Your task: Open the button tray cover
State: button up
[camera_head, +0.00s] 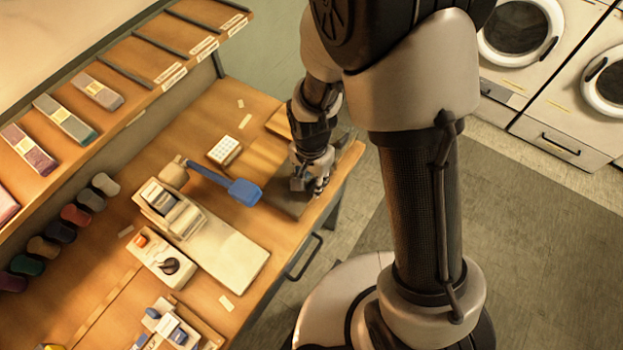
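My gripper (311,186) is low over the right end of the wooden workbench, pointing down. It is above or touching a dark flat piece (290,203) near the bench's front edge. The gripper and wrist hide part of this piece, and I cannot tell whether it is the button tray cover. The fingers are small and dark, so whether they are open or shut on something is unclear. A small pale box with a grid top (224,150) stands on the bench to the left, apart from the gripper. No tray is clearly recognizable.
A blue paddle-like tool (243,191) lies left of the gripper. A pale machine (170,208) with a flat board, a white box with an orange button (162,262), and several coloured spools (75,215) occupy the bench (285,240). A shelf runs above. Washing machines (515,30) stand at the right.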

grip_shut()
dwell(0.6)
